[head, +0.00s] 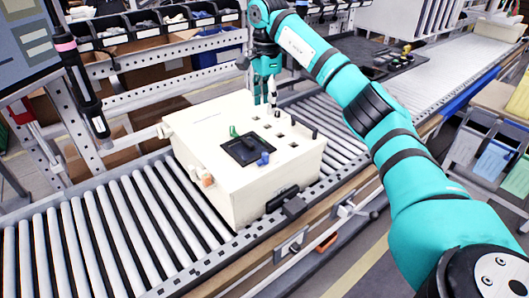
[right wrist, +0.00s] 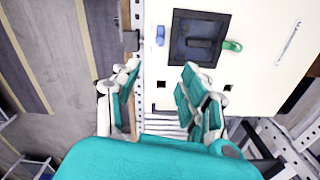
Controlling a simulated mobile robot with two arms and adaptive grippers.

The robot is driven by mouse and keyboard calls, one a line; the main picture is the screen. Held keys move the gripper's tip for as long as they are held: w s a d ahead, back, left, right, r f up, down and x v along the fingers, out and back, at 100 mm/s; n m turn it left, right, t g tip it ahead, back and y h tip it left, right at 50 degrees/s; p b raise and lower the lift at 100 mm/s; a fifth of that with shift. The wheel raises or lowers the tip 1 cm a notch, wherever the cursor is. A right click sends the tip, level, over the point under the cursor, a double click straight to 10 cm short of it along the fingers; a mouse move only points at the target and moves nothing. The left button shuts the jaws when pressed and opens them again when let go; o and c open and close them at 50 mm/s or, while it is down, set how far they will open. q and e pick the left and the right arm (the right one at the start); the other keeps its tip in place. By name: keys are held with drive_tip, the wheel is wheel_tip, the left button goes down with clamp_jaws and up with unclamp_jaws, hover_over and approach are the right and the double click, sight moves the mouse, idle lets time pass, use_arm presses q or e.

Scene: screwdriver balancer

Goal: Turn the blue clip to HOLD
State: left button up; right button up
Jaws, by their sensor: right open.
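The blue clip (head: 263,158) sits at the front right edge of the dark square recess (head: 248,149) in the top of a white box. It also shows in the right wrist view (right wrist: 160,35), beside the recess. A green clip (head: 233,131) is at the opposite side of the recess. My right gripper (head: 265,99) points down above the back part of the box, apart from the blue clip. In the right wrist view its fingers (right wrist: 161,75) are spread with nothing between them. No HOLD marking is readable. My left gripper is not in view.
The white box (head: 199,119) stands on a roller conveyor (head: 110,235). Black and white pegs and small square holes are at its right side. A black screwdriver-like tool (head: 82,85) hangs at the left. Bins (head: 110,32) line the back rack.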

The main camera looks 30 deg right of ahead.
sight(266, 154)
wheel_tip(266, 154, down, 17)
drive_tip(key=p, duration=0.3)
drive_tip(key=shift+f, duration=0.15)
clamp_jaws()
